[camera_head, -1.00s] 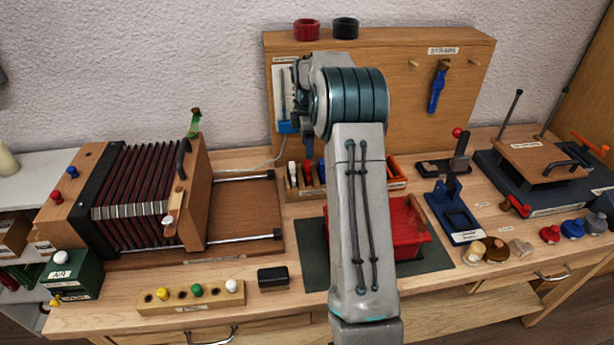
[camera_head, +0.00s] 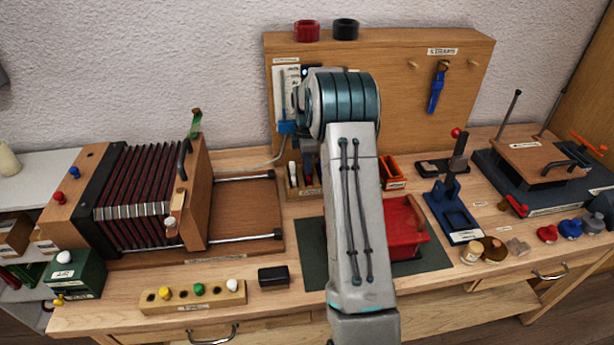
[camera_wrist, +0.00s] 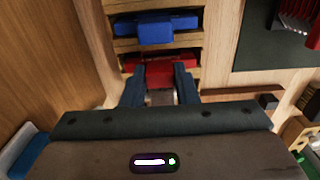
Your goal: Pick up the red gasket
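In the wrist view a red piece (camera_wrist: 172,72) lies in a compartment of a wooden rack (camera_wrist: 155,44), just ahead of my fingertips. A blue piece (camera_wrist: 155,29) lies in the compartment beyond it. My gripper (camera_wrist: 160,78) is open, its two dark fingers apart and pointing at the red piece; I cannot tell whether they touch it. In the head view my arm hides the gripper and much of the rack (camera_head: 291,186).
A red box (camera_head: 408,225) on a dark mat (camera_head: 313,260) is partly behind my arm. An orange bin (camera_head: 393,172) stands right of the rack. A bellows unit (camera_head: 140,195) fills the left.

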